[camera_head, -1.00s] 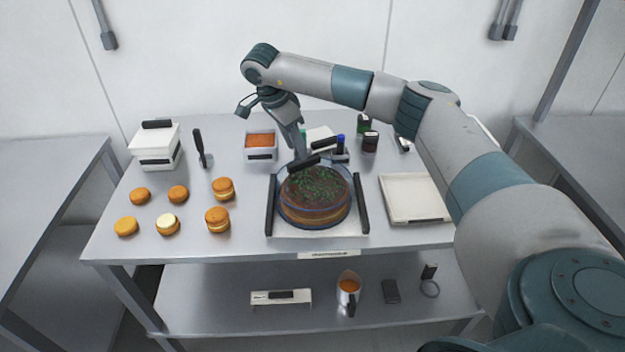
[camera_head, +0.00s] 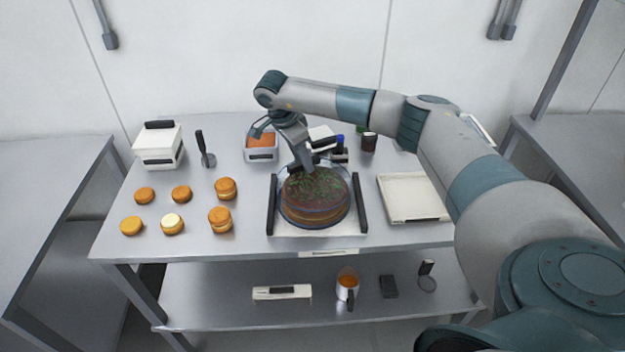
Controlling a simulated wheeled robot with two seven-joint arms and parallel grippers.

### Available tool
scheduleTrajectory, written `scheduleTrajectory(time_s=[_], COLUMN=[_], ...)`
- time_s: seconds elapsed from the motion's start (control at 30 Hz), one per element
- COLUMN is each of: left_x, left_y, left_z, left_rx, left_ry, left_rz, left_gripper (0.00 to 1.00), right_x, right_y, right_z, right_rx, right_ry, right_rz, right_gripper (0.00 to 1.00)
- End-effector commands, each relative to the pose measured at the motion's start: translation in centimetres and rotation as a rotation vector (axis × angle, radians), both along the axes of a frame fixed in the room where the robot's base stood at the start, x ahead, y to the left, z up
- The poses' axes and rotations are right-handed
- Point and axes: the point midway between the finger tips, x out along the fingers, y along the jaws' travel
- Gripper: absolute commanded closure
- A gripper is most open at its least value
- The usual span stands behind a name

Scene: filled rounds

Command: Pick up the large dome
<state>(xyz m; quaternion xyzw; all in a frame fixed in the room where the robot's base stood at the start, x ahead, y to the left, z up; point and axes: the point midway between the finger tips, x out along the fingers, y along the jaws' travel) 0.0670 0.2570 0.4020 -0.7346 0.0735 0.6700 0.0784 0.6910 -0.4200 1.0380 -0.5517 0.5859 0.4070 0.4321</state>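The large dome (camera_head: 340,206) is clear with a bluish edge. It sits over a round brown cake with green bits on top, on a white board with black side handles. My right gripper (camera_head: 309,168) reaches down at the dome's top from behind. Its fingertips are small and overlap dark parts there, so I cannot tell whether they are open or shut, or whether they touch the dome. My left gripper is out of view.
A white tray (camera_head: 408,199) lies right of the cake. Several small round cakes (camera_head: 172,224) stand at left. A lidded white box (camera_head: 158,148), a spatula (camera_head: 205,148) and an orange-filled tub (camera_head: 261,154) stand behind. My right arm crosses the table's right side.

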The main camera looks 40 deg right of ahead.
Motion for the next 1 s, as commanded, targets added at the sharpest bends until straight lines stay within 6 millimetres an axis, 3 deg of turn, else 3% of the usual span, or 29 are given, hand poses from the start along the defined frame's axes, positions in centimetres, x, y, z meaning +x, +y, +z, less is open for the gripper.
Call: scheduleTrajectory(time_s=[0.8,0.83,1.0], left_x=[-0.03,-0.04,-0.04], left_y=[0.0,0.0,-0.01], left_z=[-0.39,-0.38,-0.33], left_rx=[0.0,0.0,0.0], left_ry=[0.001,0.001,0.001], left_rz=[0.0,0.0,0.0], left_gripper=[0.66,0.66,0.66], right_x=[0.01,0.01,0.0], right_y=[0.02,0.02,0.03], right_z=[-0.27,-0.24,-0.21], right_rx=[0.0,0.0,0.0], right_ry=[0.0,0.0,0.0], right_rz=[0.001,0.0,0.001], right_gripper=[0.62,0.65,1.0])
